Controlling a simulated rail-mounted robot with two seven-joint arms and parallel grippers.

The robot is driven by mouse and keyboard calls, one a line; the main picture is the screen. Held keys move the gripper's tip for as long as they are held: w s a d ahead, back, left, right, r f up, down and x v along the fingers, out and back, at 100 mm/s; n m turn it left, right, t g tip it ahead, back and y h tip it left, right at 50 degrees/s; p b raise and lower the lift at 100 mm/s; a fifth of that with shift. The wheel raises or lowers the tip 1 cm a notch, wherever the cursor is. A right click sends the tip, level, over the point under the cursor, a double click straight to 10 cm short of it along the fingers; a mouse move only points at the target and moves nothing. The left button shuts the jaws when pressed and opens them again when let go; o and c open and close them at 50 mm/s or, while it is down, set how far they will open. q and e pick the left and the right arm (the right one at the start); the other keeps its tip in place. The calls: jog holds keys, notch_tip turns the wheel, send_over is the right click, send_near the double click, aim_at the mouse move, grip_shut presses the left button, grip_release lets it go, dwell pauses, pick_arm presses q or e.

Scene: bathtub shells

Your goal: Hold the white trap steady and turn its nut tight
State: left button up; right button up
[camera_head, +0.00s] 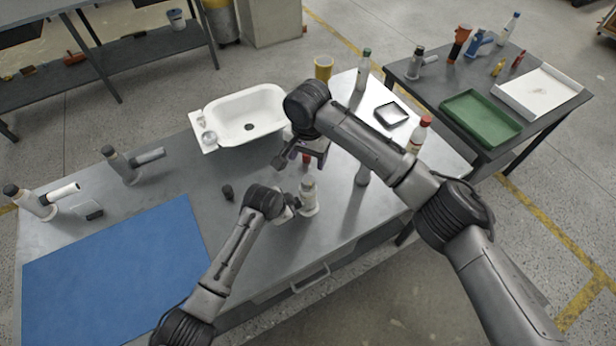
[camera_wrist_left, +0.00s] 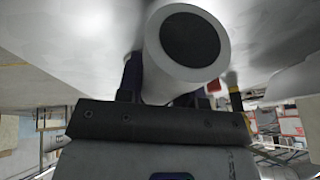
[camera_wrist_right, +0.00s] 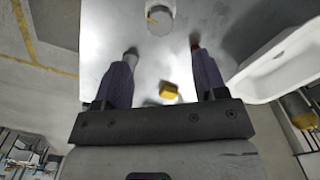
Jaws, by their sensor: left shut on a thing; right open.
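The white trap (camera_head: 308,192) stands upright near the front middle of the grey bench. My left gripper (camera_head: 291,207) is shut on it from the left. In the left wrist view the trap's white tube (camera_wrist_left: 152,62) fills the upper middle, with its dark round end towards the camera. My right gripper (camera_head: 306,157) is open and empty, above and behind the trap. In the right wrist view its two purple fingers (camera_wrist_right: 163,78) are wide apart, with bench between them. I cannot make out the nut as a separate part.
A white basin (camera_head: 245,117) lies behind. A blue mat (camera_head: 110,265) covers the left front. Grey pipe fittings (camera_head: 122,166) stand at the back left, and a small dark cap (camera_head: 228,192) left of the trap. A red-capped bottle (camera_head: 419,135) and small tray (camera_head: 391,114) are on the right.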

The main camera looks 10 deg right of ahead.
aim_at(308, 180)
notch_tip(308, 180, down, 10)
jog(key=shift+r, duration=0.2)
jog(key=shift+c, duration=0.2)
jog(key=c, duration=0.9)
